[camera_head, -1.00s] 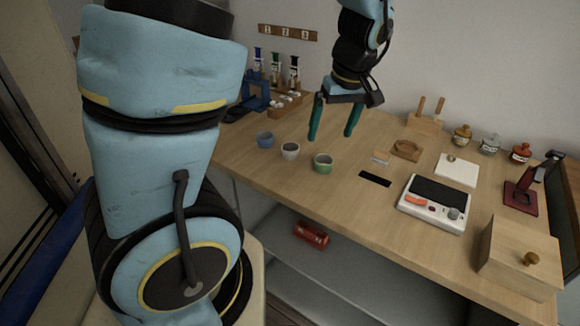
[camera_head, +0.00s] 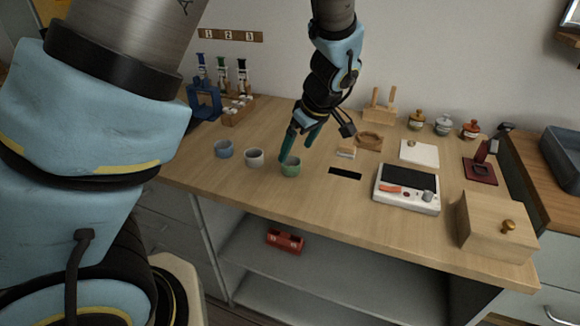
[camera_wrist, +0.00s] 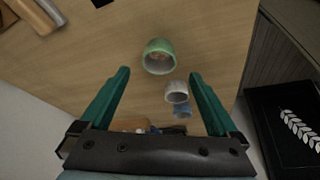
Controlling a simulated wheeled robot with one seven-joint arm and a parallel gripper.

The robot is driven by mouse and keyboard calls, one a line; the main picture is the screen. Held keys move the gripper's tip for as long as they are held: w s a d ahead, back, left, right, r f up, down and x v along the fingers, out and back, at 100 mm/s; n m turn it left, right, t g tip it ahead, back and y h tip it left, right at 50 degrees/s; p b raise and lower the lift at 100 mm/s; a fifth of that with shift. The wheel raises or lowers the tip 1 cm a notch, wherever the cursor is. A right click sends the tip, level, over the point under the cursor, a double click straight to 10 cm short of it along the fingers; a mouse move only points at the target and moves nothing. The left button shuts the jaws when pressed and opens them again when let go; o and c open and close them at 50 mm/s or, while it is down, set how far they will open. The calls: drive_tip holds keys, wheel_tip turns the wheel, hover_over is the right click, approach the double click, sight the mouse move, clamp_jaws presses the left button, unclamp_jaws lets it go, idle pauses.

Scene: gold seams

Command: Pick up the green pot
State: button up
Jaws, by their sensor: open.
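The green pot (camera_head: 290,167) is a small round cup, the rightmost of three small pots in a row near the front edge of the wooden workbench. My gripper (camera_head: 297,149) has two teal fingers and is open. In the head view its fingertips are just above and behind the green pot. In the wrist view the green pot (camera_wrist: 159,57) lies ahead of the open fingers (camera_wrist: 160,74), roughly midway between them sideways, with its opening visible. Nothing is between the fingers' tips and the pot, and I cannot tell whether they touch.
A white pot (camera_head: 254,158) and a blue pot (camera_head: 224,149) stand left of the green one. A scale-like device (camera_head: 406,189) and a wooden box (camera_head: 497,226) are to the right. A dark slot (camera_head: 345,173) and a small brush-like block (camera_head: 346,152) lie nearby.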

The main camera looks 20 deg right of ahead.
sight(293, 158)
drive_tip(key=shift+p+x, duration=0.75)
drive_tip(key=shift+x, duration=1.8)
drive_tip(key=shift+d, duration=0.1)
drive_tip(key=c, duration=1.4)
